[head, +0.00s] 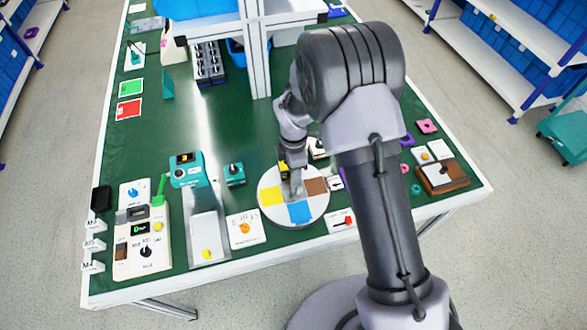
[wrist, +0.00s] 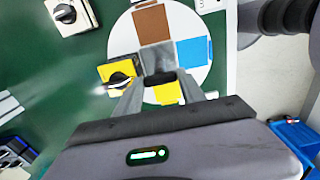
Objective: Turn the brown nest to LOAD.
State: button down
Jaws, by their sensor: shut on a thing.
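The round white turntable (head: 267,214) sits on the green table near its front edge. It also shows in the wrist view (wrist: 197,78). The brown nest (head: 316,186) is on the turntable's right side in the head view. In the wrist view the brown nest (wrist: 152,25) is at the top, the blue nest (wrist: 194,51) at the right and the yellow nest (wrist: 166,93) near the bottom, partly hidden by my gripper. My gripper (wrist: 158,77) is shut on the grey centre hub (wrist: 157,57). I cannot read a LOAD mark.
A yellow box with a black knob (wrist: 120,78) stands at the turntable's edge, close to my finger. A white switch (wrist: 70,14) is nearby. A panel with a red pointer (head: 342,220) lies in front right. Several switch boxes stand at the left.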

dwell(0.5)
jog(key=c, duration=0.7)
grip_release()
notch_tip(320, 180, up, 18)
jog(key=p, duration=0.4)
jog(key=shift+f, duration=0.25)
